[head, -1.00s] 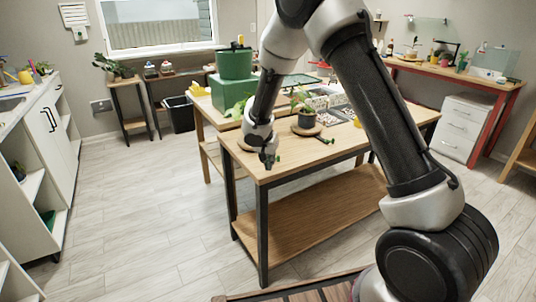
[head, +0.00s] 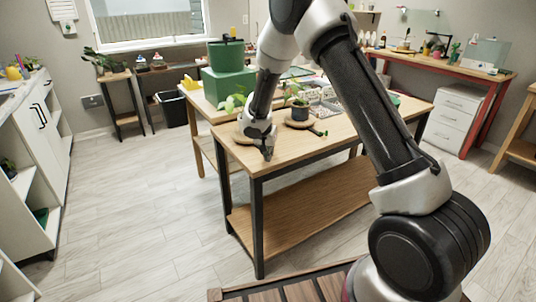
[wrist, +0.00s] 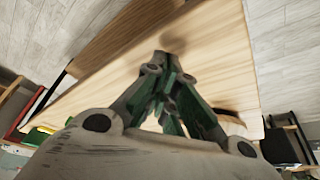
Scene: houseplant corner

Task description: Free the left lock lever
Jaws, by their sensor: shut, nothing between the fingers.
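My gripper (head: 267,154) is shut and empty, pointing down close over the front left part of the wooden table. It also shows in the wrist view (wrist: 164,62), its green-lined fingers drawn together above bare wood. A left round wooden disc (head: 236,138) is partly hidden behind my gripper. No left lock lever can be made out now; my gripper may cover it. A second disc (head: 300,123) to the right carries a dark potted plant (head: 300,109). A dark lever with a green tip (head: 319,132) sticks out at its front right.
The wooden table (head: 290,152) holds trays (head: 328,104) farther back. A green box (head: 229,86) with a green pot on top stands behind the left disc. The table's front left edge is close to my gripper. Floor to the left is clear.

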